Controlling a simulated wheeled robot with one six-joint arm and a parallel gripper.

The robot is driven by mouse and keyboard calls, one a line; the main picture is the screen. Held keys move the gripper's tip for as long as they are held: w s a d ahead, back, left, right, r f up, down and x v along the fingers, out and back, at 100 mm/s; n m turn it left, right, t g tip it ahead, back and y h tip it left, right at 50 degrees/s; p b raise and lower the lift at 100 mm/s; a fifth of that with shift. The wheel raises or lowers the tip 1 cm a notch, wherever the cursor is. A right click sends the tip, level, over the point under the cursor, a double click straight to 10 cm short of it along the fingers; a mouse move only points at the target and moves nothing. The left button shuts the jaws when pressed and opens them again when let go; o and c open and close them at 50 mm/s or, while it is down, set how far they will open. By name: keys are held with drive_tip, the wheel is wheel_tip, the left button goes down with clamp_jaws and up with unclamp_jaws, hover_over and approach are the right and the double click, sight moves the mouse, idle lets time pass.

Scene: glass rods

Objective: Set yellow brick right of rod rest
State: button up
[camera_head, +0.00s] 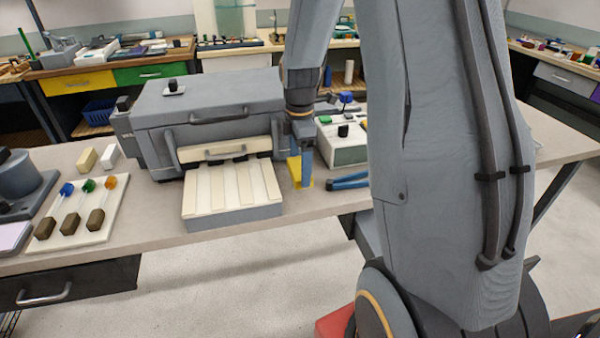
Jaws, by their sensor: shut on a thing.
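My gripper (305,178) points down at the bench, just right of the cream slatted ramp, and is shut on a yellow brick. The yellow brick (293,168) shows partly beside the blue-grey finger; the rest is hidden. A small yellow patch also shows low at the fingertips. I cannot tell whether the brick touches the bench. A white board (117,222) at the left, seemingly the rod rest, holds three rods with blue, green and orange ends and dark brown blocks. My gripper is far to its right.
A grey box-shaped machine (210,105) with the slatted ramp (232,190) stands between board and gripper. A cream block (87,159) and a white block (108,157) stand behind the board.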

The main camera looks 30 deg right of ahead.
sight(299, 167)
drive_tip(key=shift+f+p, duration=0.35)
drive_tip(key=shift+f, duration=1.5)
drive_tip(key=shift+f, duration=0.2)
drive_tip(key=o, duration=1.1)
drive_tip(key=shift+r, duration=0.1)
